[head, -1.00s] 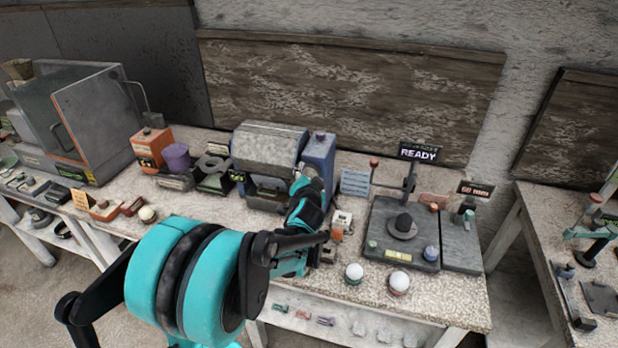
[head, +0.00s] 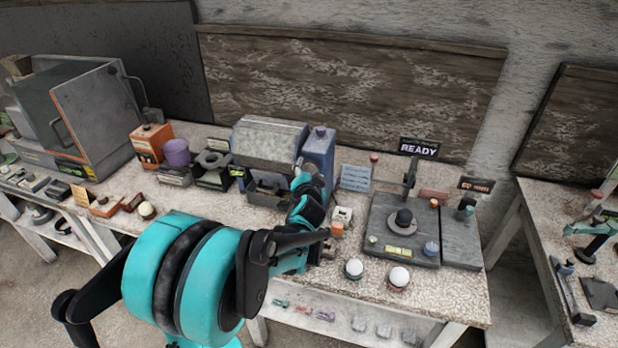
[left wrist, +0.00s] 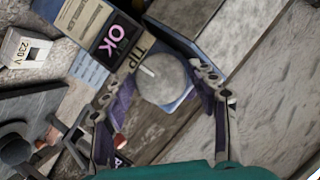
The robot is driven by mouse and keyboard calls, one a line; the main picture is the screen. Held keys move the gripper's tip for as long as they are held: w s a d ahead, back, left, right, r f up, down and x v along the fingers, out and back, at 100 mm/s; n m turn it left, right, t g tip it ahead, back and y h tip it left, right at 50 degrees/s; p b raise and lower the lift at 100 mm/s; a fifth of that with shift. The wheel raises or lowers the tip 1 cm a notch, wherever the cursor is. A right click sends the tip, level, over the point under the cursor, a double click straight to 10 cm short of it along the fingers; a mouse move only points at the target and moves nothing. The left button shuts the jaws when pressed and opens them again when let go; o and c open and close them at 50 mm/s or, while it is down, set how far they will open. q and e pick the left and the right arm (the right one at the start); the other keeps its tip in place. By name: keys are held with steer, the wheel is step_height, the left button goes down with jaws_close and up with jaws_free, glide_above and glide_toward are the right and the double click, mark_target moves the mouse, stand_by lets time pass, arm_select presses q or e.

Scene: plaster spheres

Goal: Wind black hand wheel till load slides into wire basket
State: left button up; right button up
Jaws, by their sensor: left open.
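In the head view the gripper (head: 308,172) hides the housing's front. A dark tray-like part (head: 266,187) shows under the machine's hood; I cannot make out a wire basket or a load. My right gripper is not in view.
A flat dark stand (head: 400,228) with a "READY" sign (head: 419,148) is to the right. Two white spheres (head: 400,276) sit in holders at the bench's front edge. A small white 230 V box (left wrist: 25,47) is close to the gripper.

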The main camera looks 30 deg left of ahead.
arm_select(q)
steer(key=v, duration=1.1)
steer(key=shift+s+d, duration=0.2)
steer(key=shift+s, duration=0.05)
steer(key=s+d+f+n+g+h, duration=0.1)
steer(key=s+d+f+g+h, duration=0.2)
steer(key=s+d, duration=0.4)
steer(key=s+d+f+n+g+h, duration=0.2)
steer(key=s+d+f+h, duration=0.2)
steer(key=s+d, duration=0.4)
steer(key=s+f, duration=0.1)
steer(key=s, duration=0.2)
steer(key=shift+s+d+f+g, duration=0.2)
steer(key=shift+d+f+g, duration=0.1)
steer(key=shift+g, duration=0.1)
steer(key=shift+w+a, duration=0.1)
stand_by(1.2)
